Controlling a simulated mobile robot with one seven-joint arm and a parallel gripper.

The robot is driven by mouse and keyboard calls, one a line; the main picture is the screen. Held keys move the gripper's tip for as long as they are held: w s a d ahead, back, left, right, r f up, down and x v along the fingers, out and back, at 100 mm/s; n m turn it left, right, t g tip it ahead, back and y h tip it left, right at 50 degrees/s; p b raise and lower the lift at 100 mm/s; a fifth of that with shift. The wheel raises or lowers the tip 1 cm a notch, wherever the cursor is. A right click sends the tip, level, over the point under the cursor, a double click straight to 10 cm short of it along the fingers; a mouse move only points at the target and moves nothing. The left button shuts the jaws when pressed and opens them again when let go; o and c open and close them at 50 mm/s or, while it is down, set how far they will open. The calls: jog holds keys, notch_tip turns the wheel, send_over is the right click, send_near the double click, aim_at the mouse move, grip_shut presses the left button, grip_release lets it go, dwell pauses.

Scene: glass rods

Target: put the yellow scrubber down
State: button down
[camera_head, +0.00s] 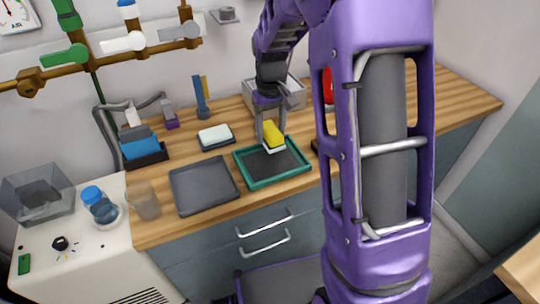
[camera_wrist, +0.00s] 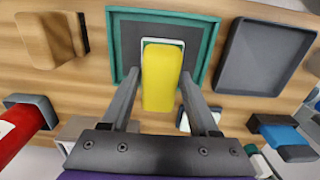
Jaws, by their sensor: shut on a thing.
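The yellow scrubber (camera_head: 272,132), a yellow block with a white underside, is between the fingers of my gripper (camera_head: 271,133). In the wrist view the scrubber (camera_wrist: 162,78) lies lengthwise between the two fingers of my gripper (camera_wrist: 162,100), which are shut on it. It is over the teal-rimmed tray with a dark inside (camera_head: 273,180), near its back edge in the head view. I cannot tell whether its white underside touches the tray. The tray's teal rim (camera_wrist: 205,50) also shows in the wrist view.
A grey tray (camera_head: 203,186) lies left of the teal tray. A white and dark block (camera_head: 215,136) lies behind it. A wooden block (camera_wrist: 50,38) and a red object (camera_wrist: 22,125) are on the other side. A glass beaker (camera_head: 143,200) stands at the counter's left.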

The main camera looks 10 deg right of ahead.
aim_at(271, 128)
notch_tip(271, 128, down, 8)
jog(key=shift+r+b, duration=0.25)
jog(key=shift+b, duration=0.3)
jog(key=shift+f, duration=0.15)
jog(key=shift+c, duration=0.7)
grip_release()
notch_tip(271, 128, up, 12)
jog(key=shift+r+p, duration=0.2)
jog(key=shift+p, duration=0.9)
